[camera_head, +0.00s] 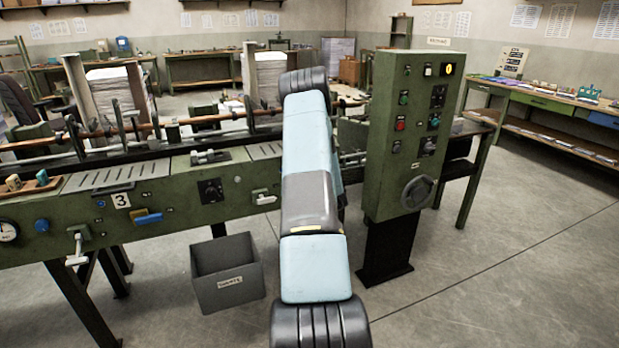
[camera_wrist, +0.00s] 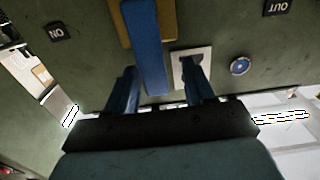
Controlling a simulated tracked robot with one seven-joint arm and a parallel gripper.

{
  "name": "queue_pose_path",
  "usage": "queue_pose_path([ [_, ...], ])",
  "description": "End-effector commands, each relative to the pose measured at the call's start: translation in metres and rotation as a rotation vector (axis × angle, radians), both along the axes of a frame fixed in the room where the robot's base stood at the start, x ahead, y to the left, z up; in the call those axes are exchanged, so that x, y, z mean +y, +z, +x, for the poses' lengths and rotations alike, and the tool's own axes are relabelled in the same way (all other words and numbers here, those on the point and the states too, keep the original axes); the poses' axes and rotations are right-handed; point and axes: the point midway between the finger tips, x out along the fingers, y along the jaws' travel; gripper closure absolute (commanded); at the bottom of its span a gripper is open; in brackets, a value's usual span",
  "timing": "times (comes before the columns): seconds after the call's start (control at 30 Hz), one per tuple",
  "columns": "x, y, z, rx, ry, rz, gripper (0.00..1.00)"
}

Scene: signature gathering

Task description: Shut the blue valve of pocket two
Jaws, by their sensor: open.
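In the wrist view a long blue valve lever (camera_wrist: 147,35) on a yellow plate (camera_wrist: 128,20) runs down the green panel. My gripper (camera_wrist: 160,68) is open, with its two fingers apart on either side of the lever's lower end. Contact with the lever cannot be told. No pocket number shows there. In the head view my arm crosses the middle of the machine and my gripper is hidden.
In the wrist view a white plate with a dark fitting (camera_wrist: 191,68) and a round blue knob (camera_wrist: 240,66) sit right of the lever. In the head view a control cabinet (camera_head: 412,140) stands right of my arm, and a grey bin (camera_head: 228,285) below the machine.

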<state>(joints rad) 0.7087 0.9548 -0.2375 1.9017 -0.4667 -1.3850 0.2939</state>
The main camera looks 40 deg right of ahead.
Motion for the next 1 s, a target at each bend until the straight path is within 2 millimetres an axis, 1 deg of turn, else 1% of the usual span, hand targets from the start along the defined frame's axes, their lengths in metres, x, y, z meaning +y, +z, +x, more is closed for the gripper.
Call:
queue_pose_path([
  [0.2, -0.002, 0.001, -0.004, -0.002, -0.005, -0.002, 0.47],
  [0.33, 0.002, 0.001, -0.016, -0.001, -0.007, -0.001, 0.47],
  [0.47, 0.01, 0.001, -0.037, -0.001, -0.008, -0.001, 0.47],
  [0.8, 0.036, 0.0, -0.097, 0.0, -0.005, 0.0, 0.47],
  [0.9, 0.042, 0.0, -0.111, 0.0, -0.005, -0.001, 0.47],
  [1.0, 0.046, 0.0, -0.12, -0.001, -0.003, -0.001, 0.47],
])
